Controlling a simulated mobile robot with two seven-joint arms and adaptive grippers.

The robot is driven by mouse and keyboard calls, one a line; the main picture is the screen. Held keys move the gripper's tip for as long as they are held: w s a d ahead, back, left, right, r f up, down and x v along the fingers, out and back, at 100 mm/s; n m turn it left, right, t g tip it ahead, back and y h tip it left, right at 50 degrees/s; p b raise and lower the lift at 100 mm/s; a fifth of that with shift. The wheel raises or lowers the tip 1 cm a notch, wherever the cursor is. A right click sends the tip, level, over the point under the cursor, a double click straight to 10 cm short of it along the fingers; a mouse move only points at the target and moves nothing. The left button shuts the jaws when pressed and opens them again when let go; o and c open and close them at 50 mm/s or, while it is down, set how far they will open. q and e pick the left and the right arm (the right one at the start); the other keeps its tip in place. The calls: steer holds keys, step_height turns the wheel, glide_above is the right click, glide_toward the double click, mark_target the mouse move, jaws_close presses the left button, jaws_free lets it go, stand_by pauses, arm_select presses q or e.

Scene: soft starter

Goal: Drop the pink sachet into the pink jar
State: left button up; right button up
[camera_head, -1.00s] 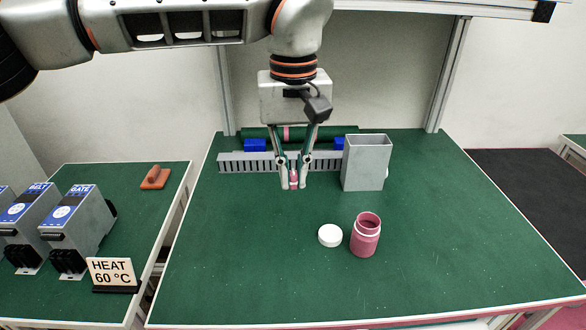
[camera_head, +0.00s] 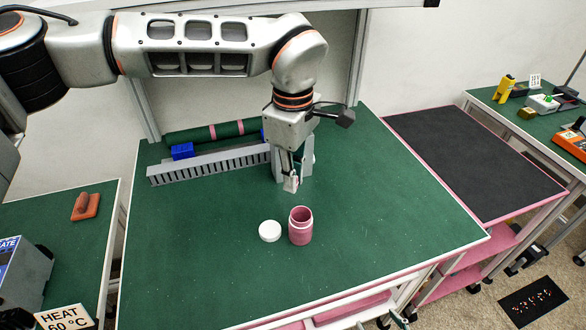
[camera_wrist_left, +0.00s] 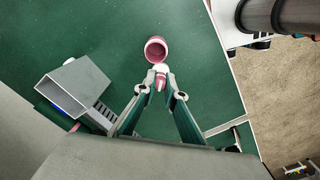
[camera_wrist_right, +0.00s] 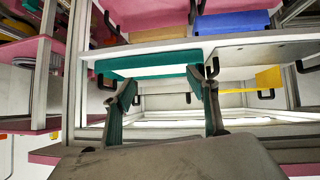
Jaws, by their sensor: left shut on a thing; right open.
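The pink jar (camera_head: 301,229) stands upright and open on the green bench, and its open mouth also shows in the left wrist view (camera_wrist_left: 156,49). Its white lid (camera_head: 270,231) lies just left of it. My left gripper (camera_head: 291,184) is above the bench behind the jar and slightly left of it, apart from it. In the left wrist view my left gripper (camera_wrist_left: 161,88) is shut on the small pink sachet (camera_wrist_left: 160,82), which is mostly hidden in the head view. My right gripper (camera_wrist_right: 164,86) shows only in its own wrist view, open and empty.
A grey slotted rail (camera_head: 210,164) and a blue block (camera_head: 182,151) lie along the back. The front of the bench (camera_head: 200,270) is clear. My right gripper faces shelving (camera_wrist_right: 150,48).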

arm_select(q)
step_height(320, 180, down, 4)
steer(key=shift+b, duration=1.1)
steer(key=shift+f+b, duration=0.4)
steer(key=shift+f, duration=0.2)
arm_select(e)
steer(key=shift+w+a+r+t+y, duration=0.1)
steer(key=shift+w+a+t+y, duration=0.1)
steer(key=shift+w+a, duration=0.3)
steer(key=shift+w+a+r+t+y, duration=0.1)
steer(key=shift+w+a+y, duration=0.1)
steer(key=shift+a, duration=0.5)
arm_select(q)
steer(key=o, duration=0.8)
arm_select(e)
steer(key=shift+s+d+f, duration=0.1)
steer(key=shift+d+f, duration=0.05)
steer(key=shift+f, duration=0.1)
arm_select(q)
steer(key=shift+r, duration=0.15)
arm_select(e)
steer(key=shift+s+d+f, duration=0.1)
arm_select(q)
step_height(320, 180, up, 12)
steer(key=shift+f, duration=0.1)
